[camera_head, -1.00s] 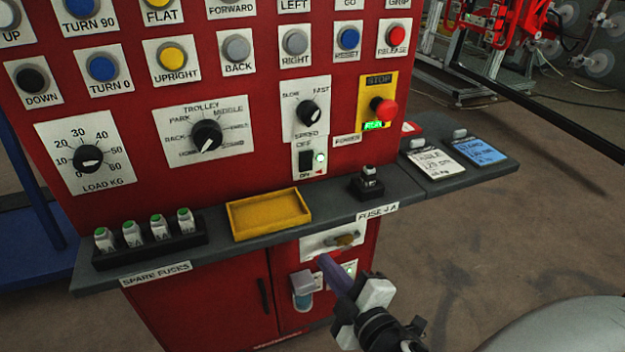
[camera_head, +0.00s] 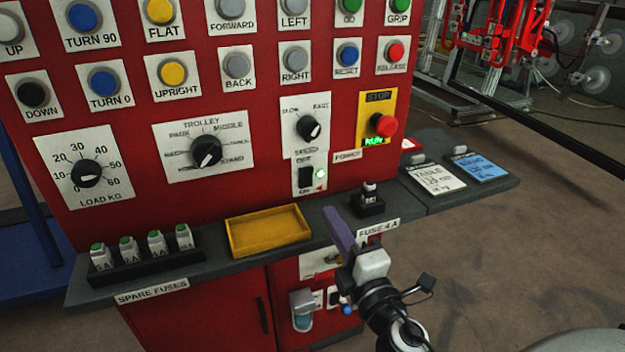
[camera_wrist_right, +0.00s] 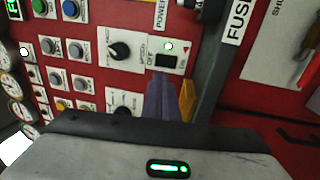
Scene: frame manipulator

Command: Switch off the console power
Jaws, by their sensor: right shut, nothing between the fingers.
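The black power rocker switch (camera_head: 306,177) sits on a white plate marked OFF at the top and ON at the bottom, low on the red console (camera_head: 265,125). A lit lamp (camera_head: 320,174) glows beside it. The switch also shows in the right wrist view (camera_wrist_right: 166,61), just beyond my fingertips. My right gripper (camera_head: 335,217) is shut and empty, its purple fingers pointing up at the console. It is in front of the shelf, below and to the right of the switch, apart from it. It also shows in the right wrist view (camera_wrist_right: 160,88). My left gripper is not in view.
A grey shelf (camera_head: 215,265) juts out below the switch. It carries a yellow tray (camera_head: 268,230), spare fuses (camera_head: 142,250), a fuse holder (camera_head: 368,200) and two cards (camera_head: 433,177).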

